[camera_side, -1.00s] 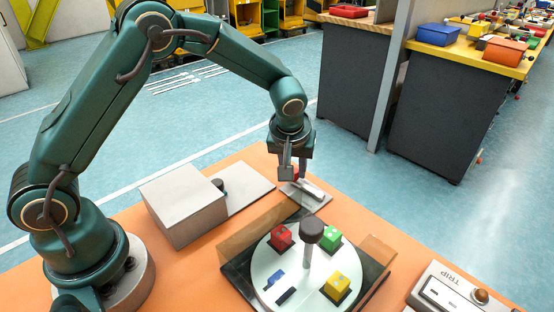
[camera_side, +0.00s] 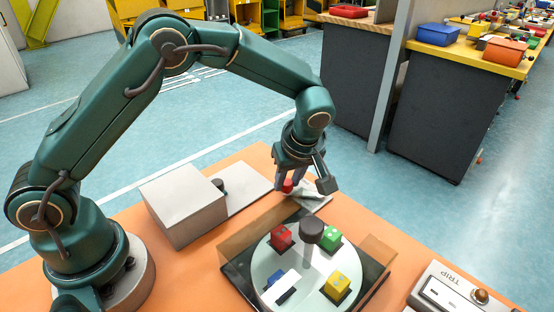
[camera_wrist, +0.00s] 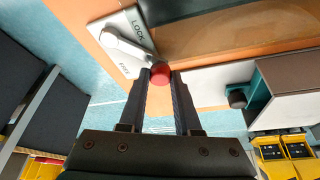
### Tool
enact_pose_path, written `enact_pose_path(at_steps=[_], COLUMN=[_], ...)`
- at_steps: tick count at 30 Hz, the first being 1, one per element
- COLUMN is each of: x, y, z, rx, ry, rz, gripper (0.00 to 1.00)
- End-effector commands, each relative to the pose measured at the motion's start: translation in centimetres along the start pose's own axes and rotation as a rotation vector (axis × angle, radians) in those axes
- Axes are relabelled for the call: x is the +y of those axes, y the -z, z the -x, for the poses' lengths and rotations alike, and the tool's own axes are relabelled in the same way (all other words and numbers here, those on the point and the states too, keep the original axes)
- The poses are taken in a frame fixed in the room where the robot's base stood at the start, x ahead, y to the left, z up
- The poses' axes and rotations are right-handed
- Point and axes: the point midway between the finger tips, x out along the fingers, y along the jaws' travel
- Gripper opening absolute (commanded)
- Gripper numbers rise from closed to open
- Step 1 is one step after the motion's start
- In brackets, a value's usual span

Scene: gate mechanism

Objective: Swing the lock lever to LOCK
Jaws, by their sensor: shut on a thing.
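The lock lever (camera_wrist: 130,47) is a pale bar on a light plate (camera_wrist: 106,22) marked LOCK and FREE. In the wrist view it runs from its pivot at upper left to a red knob (camera_wrist: 161,74), passing between the two words. My gripper (camera_wrist: 160,80) has its dark fingers on either side of the red knob, shut on it. In the side view my gripper (camera_side: 288,187) is low at the plate, tilted, with the red knob (camera_side: 288,185) showing between the fingers. The side view hides much of the lever.
A turntable (camera_side: 262,262) with coloured blocks and a dark-topped post (camera_side: 312,231) stands in front of the lever, behind a low brown panel (camera_side: 245,232). A grey box (camera_side: 182,203) is to the left. A TRIP panel (camera_side: 455,295) is at lower right.

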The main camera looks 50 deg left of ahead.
Motion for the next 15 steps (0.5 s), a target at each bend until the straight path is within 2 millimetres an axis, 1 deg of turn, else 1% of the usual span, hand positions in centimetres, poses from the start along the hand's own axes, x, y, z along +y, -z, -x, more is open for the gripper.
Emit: enact_pose_path(at_steps=[12,13,14,15], x=[-0.04,-0.05,-0.04,-0.04], y=[-0.08,-0.08,-0.08,-0.08], z=[0.1,0.1,0.1,0.1], rx=[-0.001,-0.001,-0.001,-0.001], ry=[0.004,0.004,0.004,0.004], rz=[0.011,0.01,0.01,0.01], gripper=[0.0,0.35,0.47,0.62])
